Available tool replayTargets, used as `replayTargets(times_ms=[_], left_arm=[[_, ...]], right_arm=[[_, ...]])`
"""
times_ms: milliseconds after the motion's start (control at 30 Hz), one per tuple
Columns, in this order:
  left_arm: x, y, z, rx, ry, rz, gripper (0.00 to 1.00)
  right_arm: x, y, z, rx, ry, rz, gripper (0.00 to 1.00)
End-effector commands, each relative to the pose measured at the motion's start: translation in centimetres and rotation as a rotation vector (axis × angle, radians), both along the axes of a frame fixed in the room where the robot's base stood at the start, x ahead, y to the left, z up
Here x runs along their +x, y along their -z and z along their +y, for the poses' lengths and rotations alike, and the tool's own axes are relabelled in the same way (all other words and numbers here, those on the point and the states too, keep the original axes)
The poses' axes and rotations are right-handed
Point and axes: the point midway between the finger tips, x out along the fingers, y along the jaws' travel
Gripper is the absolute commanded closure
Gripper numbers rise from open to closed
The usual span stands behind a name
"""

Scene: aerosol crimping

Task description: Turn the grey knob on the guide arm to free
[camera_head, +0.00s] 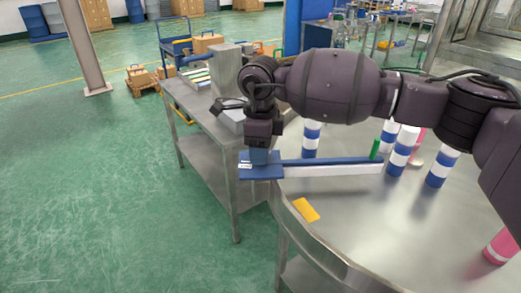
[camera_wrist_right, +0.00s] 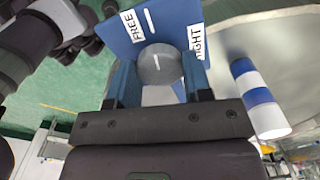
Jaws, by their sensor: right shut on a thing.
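The guide arm (camera_head: 335,165) is a long blue-and-white bar at the round table's left edge in the head view. Its blue end plate (camera_head: 245,172) lies under my right gripper (camera_head: 259,155). In the right wrist view the plate (camera_wrist_right: 182,18) carries a FREE label (camera_wrist_right: 133,26) at left and a TIGHT label (camera_wrist_right: 196,42) at right, partly covered. The round grey knob (camera_wrist_right: 162,64) sits between the blue fingers of my right gripper (camera_wrist_right: 158,82), which is shut on it. The knob's short white line points up, roughly towards the mark beside FREE. My left gripper is out of view.
Several blue-and-white striped cylinders (camera_head: 437,170) stand on the round steel table (camera_head: 370,220), one close to the plate in the right wrist view (camera_wrist_right: 262,100). A yellow piece (camera_head: 306,209) lies near its edge. A side table (camera_head: 205,122) stands at left.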

Motion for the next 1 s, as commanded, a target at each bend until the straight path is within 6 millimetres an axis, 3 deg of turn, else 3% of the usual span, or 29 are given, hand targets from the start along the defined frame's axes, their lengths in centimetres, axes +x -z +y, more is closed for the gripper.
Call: replayTargets(times_ms=[767, 800, 933, 1000], left_arm=[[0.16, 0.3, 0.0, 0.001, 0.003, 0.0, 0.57], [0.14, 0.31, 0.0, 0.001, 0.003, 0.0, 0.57], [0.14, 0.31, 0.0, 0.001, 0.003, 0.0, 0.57], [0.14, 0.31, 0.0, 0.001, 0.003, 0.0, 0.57]], right_arm=[[0.04, -0.22, 0.02, 0.002, -0.096, -0.003, 0.78], [0.05, -0.22, 0.02, 0.002, -0.095, -0.003, 0.48], [0.03, -0.17, 0.02, 0.001, -0.095, -0.002, 0.29], [0.03, -0.13, 0.02, 0.001, -0.095, -0.002, 0.29]])
